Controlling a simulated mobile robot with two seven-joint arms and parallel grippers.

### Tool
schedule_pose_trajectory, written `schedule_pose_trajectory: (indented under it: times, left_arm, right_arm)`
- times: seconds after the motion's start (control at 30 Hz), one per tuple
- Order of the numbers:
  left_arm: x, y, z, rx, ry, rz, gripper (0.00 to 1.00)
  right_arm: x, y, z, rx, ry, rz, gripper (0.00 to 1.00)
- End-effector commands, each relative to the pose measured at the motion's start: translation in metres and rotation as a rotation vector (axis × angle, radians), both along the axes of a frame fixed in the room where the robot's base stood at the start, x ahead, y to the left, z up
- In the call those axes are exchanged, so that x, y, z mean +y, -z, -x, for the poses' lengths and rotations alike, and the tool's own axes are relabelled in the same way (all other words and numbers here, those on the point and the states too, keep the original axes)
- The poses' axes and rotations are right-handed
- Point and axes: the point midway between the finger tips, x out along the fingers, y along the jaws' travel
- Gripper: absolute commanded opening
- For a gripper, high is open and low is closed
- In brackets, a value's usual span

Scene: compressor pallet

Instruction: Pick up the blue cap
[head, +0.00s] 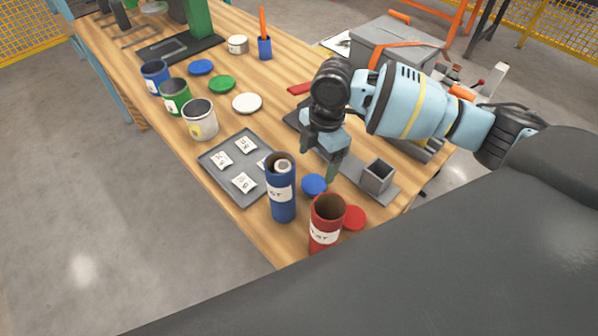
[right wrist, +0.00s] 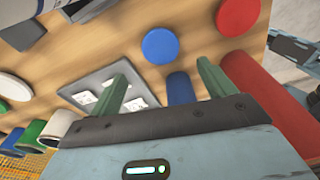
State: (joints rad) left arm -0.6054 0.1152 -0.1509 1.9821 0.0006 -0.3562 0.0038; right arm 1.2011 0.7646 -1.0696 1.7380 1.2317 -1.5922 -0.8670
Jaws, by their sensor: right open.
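A round blue cap (head: 314,185) lies flat on the wooden table, beside the blue tube (head: 283,200). In the right wrist view the blue cap (right wrist: 160,46) shows just beyond the fingertips, roughly centred between them. My right gripper (head: 319,160) points down above the table near the cap; its green fingers (right wrist: 163,70) are spread with nothing between them. In the head view the cap lies just below the nearer fingertip. Another blue lid (head: 200,67) lies farther back by the blue cup. My left gripper is not in view.
A red tube (head: 326,222) stands close to the cap, with a red cap (head: 355,217) beside it. A grey tray (head: 236,160) with white packets lies left. A grey square holder (head: 377,177) stands right. Several cups and lids are farther back.

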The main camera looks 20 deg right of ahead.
Motion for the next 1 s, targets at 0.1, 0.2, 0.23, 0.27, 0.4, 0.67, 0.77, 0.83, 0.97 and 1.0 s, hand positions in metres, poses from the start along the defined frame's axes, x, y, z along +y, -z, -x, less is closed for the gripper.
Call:
schedule_pose_trajectory:
  times: [0.1, 0.2, 0.23, 0.27, 0.4, 0.67, 0.77, 0.83, 0.97, 1.0]
  left_arm:
    - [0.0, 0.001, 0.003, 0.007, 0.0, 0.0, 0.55]
    - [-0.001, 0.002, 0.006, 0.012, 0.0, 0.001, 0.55]
    - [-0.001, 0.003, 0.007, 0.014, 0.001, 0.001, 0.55]
    - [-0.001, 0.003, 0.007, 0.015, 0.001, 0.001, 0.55]
    - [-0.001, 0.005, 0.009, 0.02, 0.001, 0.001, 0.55]
    - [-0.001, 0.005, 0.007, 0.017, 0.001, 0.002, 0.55]
    - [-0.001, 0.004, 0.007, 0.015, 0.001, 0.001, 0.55]
    - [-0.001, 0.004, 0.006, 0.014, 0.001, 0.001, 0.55]
    - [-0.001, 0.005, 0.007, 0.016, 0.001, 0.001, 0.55]
    - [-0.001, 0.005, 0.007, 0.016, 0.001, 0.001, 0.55]
  right_arm:
    - [0.0, 0.0, 0.0, 0.0, 0.0, 0.0, 0.82]
    - [0.0, 0.002, 0.0, 0.001, 0.0, 0.0, 0.82]
    - [0.0, 0.003, 0.0, 0.001, 0.001, 0.0, 0.82]
    - [0.0, 0.006, 0.0, 0.002, 0.001, 0.0, 0.82]
    - [0.002, 0.02, 0.001, 0.004, 0.001, 0.0, 0.82]
    - [0.002, 0.03, 0.001, 0.001, 0.001, 0.0, 0.82]
    - [0.002, 0.042, 0.001, 0.003, 0.001, 0.002, 0.82]
    - [0.002, 0.052, 0.001, 0.002, 0.001, 0.001, 0.82]
    - [0.004, 0.069, 0.001, 0.003, 0.001, -0.001, 0.82]
    - [0.004, 0.073, 0.001, 0.001, 0.001, -0.001, 0.82]
